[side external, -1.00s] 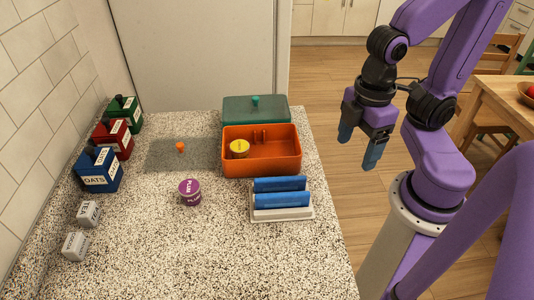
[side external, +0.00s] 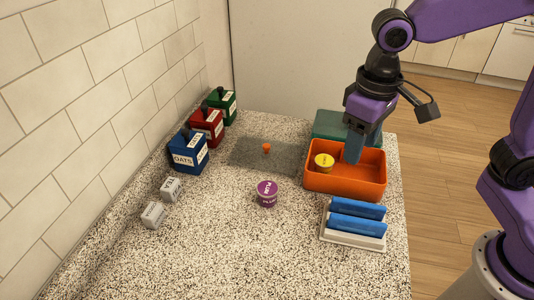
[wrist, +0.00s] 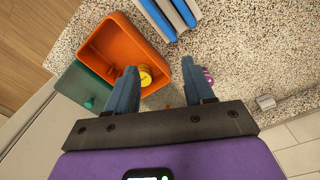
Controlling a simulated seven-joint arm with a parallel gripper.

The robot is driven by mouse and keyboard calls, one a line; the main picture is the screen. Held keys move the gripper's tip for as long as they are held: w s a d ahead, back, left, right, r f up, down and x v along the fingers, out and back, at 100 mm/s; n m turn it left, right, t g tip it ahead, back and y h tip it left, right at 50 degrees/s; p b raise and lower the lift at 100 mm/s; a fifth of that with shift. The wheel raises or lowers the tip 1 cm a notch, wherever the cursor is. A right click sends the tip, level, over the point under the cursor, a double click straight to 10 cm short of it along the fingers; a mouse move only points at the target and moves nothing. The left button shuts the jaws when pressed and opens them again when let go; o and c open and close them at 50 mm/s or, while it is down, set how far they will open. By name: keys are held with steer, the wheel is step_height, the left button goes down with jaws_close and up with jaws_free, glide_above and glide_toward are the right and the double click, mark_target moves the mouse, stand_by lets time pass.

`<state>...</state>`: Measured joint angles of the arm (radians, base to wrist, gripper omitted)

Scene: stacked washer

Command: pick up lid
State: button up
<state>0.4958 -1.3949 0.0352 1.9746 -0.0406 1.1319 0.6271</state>
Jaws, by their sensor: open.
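A green lid with a teal knob (wrist: 89,103) lies behind the orange box in the wrist view. In the side view the green lid (side external: 330,124) is partly hidden by my arm and its knob is not visible. A flat grey speckled panel (side external: 245,153) with a small orange knob (side external: 266,148) lies on the counter left of the box; I cannot tell if it is also a lid. My gripper (side external: 354,158) is open and points down near the back of the orange box. In the wrist view its empty fingers (wrist: 159,66) stand apart.
The orange box (side external: 345,183) holds a yellow-topped jar (side external: 324,161). A purple tub (side external: 267,193) and a white rack with blue bars (side external: 352,239) stand nearer. Blue, red and green canisters (side external: 188,157) and grey blocks (side external: 170,189) line the tiled wall. The front counter is clear.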

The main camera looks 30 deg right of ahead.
steer(key=w+a+r+m, duration=0.1)
steer(key=w+a+m, duration=0.2)
steer(key=w+m, duration=0.15)
steer(key=w+a+m+h, duration=0.1)
steer(key=w+a+m, duration=0.15)
steer(key=w, duration=0.35)
steer(key=w+a+r+m, duration=0.1)
steer(key=w+a+m, duration=0.1)
steer(key=w+m, duration=0.3)
steer(key=m, duration=0.9)
glide_toward(267, 145)
steer(key=f, duration=0.3)
steer(key=shift+w+f+h, duration=0.15)
steer(key=shift+w+h, duration=0.15)
steer(key=shift+w, duration=0.05)
steer(key=shift+s+d+f, duration=0.1)
steer(key=shift+d+f, duration=0.05)
steer(key=shift+f, duration=1.15)
steer(key=shift+s+d+f, duration=0.15)
steer(key=shift+f, duration=1.15)
steer(key=shift+c, duration=0.4)
jaws_close()
